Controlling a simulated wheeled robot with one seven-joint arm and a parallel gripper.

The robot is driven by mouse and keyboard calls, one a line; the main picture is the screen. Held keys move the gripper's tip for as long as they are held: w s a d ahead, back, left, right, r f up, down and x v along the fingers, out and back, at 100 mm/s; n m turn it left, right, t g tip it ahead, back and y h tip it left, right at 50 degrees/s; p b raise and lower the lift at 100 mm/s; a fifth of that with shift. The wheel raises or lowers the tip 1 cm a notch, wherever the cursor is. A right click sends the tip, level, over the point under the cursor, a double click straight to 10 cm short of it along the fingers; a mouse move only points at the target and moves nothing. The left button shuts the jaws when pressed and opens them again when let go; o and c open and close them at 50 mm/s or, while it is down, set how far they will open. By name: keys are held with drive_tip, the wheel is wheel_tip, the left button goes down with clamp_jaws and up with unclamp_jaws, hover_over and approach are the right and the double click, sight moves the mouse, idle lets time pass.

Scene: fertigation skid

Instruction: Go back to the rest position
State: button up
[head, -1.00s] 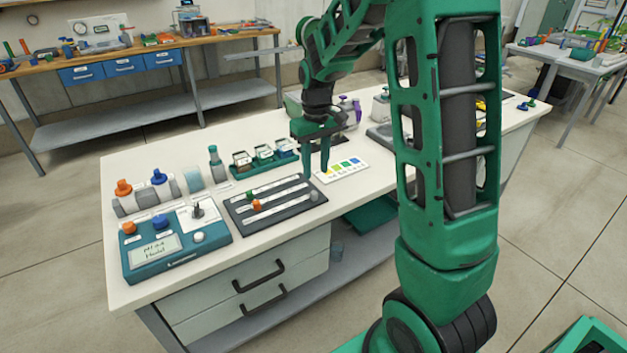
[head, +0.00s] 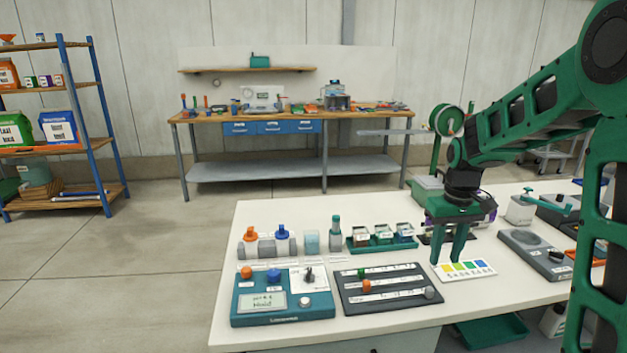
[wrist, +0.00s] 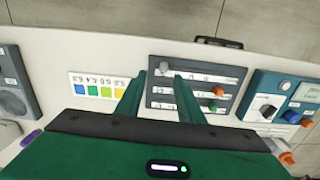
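My gripper (head: 450,252) points down above the white worktop (head: 300,215). It hangs between the dark slider panel (head: 398,295) and the colour chart card (head: 466,270). In the wrist view, its two green fingers (wrist: 153,88) stand apart with nothing between them, so the gripper is open. The slider panel also shows in the wrist view (wrist: 218,108), with its green, orange and grey knobs. The fingertips reach over the panel's edge there.
A teal control box (head: 282,312) with a screen and knobs is at the left. Bottles (head: 283,240) and a green tray (head: 385,245) of small boxes stand behind. A grey device (head: 535,250) is at the right. Floor left of the bench is clear.

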drive_tip(key=s+d+r+m, duration=0.2)
drive_tip(key=s+m, duration=0.4)
drive_tip(key=s, duration=2.4)
drive_tip(key=shift+s+d+r+m, duration=0.2)
drive_tip(key=shift+s+m, duration=0.1)
drive_tip(key=shift+w+f, duration=0.25)
drive_tip(key=shift+w, duration=0.35)
